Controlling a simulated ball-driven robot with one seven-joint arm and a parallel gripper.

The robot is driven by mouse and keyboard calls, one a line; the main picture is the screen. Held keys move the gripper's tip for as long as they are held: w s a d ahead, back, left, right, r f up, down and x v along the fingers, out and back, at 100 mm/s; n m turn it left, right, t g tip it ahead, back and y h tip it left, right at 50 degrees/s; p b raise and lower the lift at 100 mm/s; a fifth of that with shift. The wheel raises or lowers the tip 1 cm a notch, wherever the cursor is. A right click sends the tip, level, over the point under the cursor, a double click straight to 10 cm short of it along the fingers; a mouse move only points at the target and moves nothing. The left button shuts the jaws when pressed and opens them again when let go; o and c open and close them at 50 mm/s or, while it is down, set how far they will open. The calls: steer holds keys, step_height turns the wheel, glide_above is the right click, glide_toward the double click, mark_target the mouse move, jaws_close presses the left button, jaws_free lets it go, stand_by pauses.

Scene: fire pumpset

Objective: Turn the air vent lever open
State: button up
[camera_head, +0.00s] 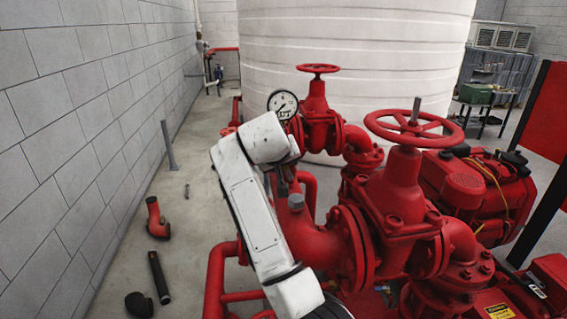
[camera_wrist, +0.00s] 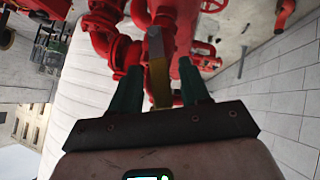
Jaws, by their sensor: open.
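In the wrist view, my gripper (camera_wrist: 160,67) is open, with one dark green finger on each side. A narrow piece with a yellow length and a grey end, which looks like the air vent lever (camera_wrist: 159,88), shows in the gap between the fingers. Whether either finger touches it I cannot tell. Red pipework (camera_wrist: 108,28) lies beyond it. In the head view, my white arm reaches over the red pump pipes (camera_head: 312,243), and its end is near a grey-capped red fitting (camera_head: 296,202). The lever cannot be made out there.
A pressure gauge (camera_head: 283,104) and red handwheels (camera_head: 414,127) stand close to the arm. A white tank (camera_head: 350,45) is behind.

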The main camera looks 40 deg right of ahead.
steer(key=b+v, duration=0.1)
steer(key=v, duration=0.9)
steer(key=shift+a+r+b, duration=0.2)
steer(key=shift+r+b, duration=0.05)
steer(key=shift+b, duration=0.15)
